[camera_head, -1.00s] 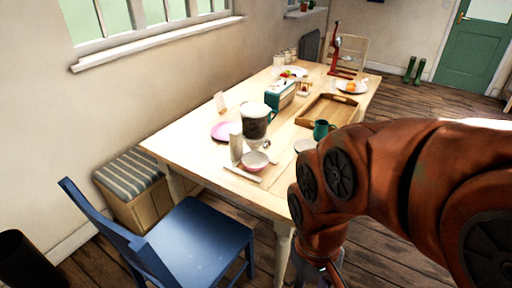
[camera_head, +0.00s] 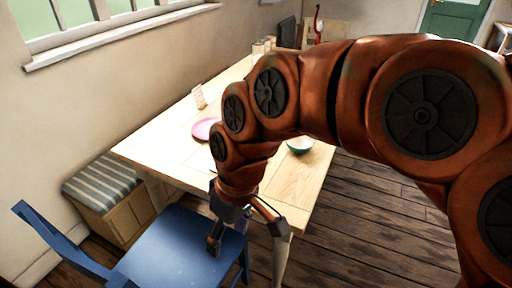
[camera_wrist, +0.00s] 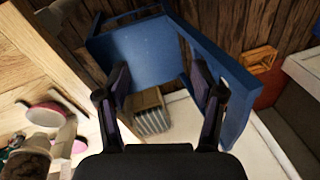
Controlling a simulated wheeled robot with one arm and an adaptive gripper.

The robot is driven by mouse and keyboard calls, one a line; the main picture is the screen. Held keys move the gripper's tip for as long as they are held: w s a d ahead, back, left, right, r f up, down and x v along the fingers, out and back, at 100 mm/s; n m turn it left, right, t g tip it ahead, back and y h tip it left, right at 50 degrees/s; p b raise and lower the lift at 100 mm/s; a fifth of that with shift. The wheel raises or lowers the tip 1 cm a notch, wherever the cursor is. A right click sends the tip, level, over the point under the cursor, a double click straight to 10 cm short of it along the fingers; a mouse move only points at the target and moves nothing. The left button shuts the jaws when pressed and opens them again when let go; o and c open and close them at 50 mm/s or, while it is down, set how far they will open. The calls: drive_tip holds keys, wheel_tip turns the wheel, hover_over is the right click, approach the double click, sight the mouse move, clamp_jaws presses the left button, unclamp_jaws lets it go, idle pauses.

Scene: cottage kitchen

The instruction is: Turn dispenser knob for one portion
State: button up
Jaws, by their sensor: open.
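The dispenser (camera_wrist: 27,164) seems to show at the lower left edge of the wrist view, as a brown-filled top cut by the frame. Its knob cannot be made out. In the head view my arm hides it. A bowl with a pink inside (camera_wrist: 44,115) and a pale upright holder (camera_wrist: 66,134) are close to it on the wooden table (camera_head: 168,142). My gripper (camera_head: 247,238) is open and empty, past the table's near end and over the blue chair's seat. In the wrist view its fingers (camera_wrist: 160,78) spread with the chair and bench beyond them.
The blue chair (camera_head: 165,258) stands at the table's near end. A striped bench (camera_head: 100,185) is against the wall. A pink plate (camera_head: 205,129) and a teal-green vessel (camera_head: 300,145) are on the table. Wooden floor (camera_head: 375,225) is clear at the right.

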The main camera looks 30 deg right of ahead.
drive_tip(key=w+d+n+t+y+b, duration=0.25)
drive_tip(key=w+d+b, duration=0.2)
drive_tip(key=w, duration=0.45)
drive_tip(key=w+d+n+t+y+b, duration=0.2)
drive_tip(key=w+d+t+b, duration=0.15)
drive_tip(key=w+b, duration=0.4)
drive_tip(key=w+d+f+t+b, duration=0.3)
drive_tip(key=d, duration=0.8)
drive_tip(key=w+d+f+t+b, duration=0.3)
drive_tip(key=d, duration=0.9)
drive_tip(key=x, duration=0.8)
drive_tip(key=shift+h+p, duration=0.3)
drive_tip(key=shift+h, duration=0.05)
drive_tip(key=shift+r, duration=0.15)
drive_tip(key=shift+c, duration=0.3)
drive_tip(key=c, duration=1.1)
drive_tip(key=shift+d, duration=0.1)
